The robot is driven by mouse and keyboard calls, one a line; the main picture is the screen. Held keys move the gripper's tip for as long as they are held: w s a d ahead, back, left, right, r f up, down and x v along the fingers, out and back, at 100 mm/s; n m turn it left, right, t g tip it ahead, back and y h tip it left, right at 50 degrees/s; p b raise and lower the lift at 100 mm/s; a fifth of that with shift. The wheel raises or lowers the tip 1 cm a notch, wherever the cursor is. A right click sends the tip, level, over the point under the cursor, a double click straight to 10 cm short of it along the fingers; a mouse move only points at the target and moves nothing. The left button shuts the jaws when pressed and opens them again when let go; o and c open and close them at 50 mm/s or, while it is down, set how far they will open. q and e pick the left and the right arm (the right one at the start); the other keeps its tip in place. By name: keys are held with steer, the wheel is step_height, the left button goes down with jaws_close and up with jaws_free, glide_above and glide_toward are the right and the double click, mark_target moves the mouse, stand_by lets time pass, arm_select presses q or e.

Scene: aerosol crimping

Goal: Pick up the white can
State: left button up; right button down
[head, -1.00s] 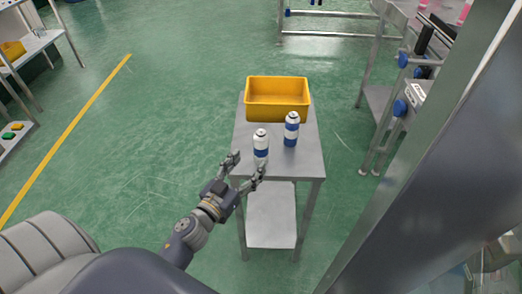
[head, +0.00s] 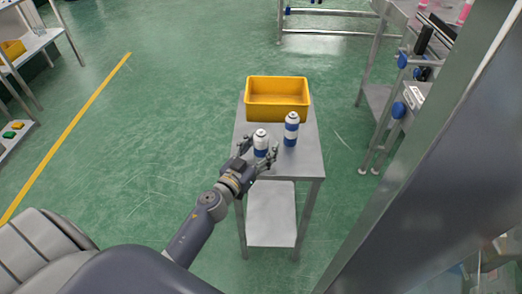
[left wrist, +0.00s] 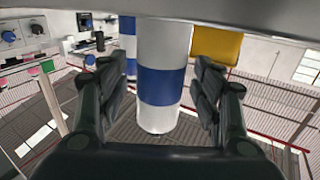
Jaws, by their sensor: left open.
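Two white cans with blue bands stand upright on a small metal table (head: 306,168). The nearer white can (head: 260,138) stands between the open fingers of my left gripper (head: 259,151). In the left wrist view this can (left wrist: 162,50) fills the middle, with a finger of the left gripper (left wrist: 160,98) on each side and gaps between. The second can (head: 291,130) stands behind and to the right; in the left wrist view it shows partly hidden (left wrist: 129,45) behind the near can. My right gripper is not in view.
A yellow bin (head: 277,99) stands at the back of the table, behind the cans. A metal rack with blue knobs (head: 399,108) is to the right. A shelf (head: 30,47) stands at the far left. The green floor to the left is open.

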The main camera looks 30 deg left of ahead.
arm_select(q)
steer(key=shift+c, duration=0.5)
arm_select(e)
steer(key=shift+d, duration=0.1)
arm_select(q)
steer(key=c, duration=1.1)
steer(key=shift+o, duration=0.2)
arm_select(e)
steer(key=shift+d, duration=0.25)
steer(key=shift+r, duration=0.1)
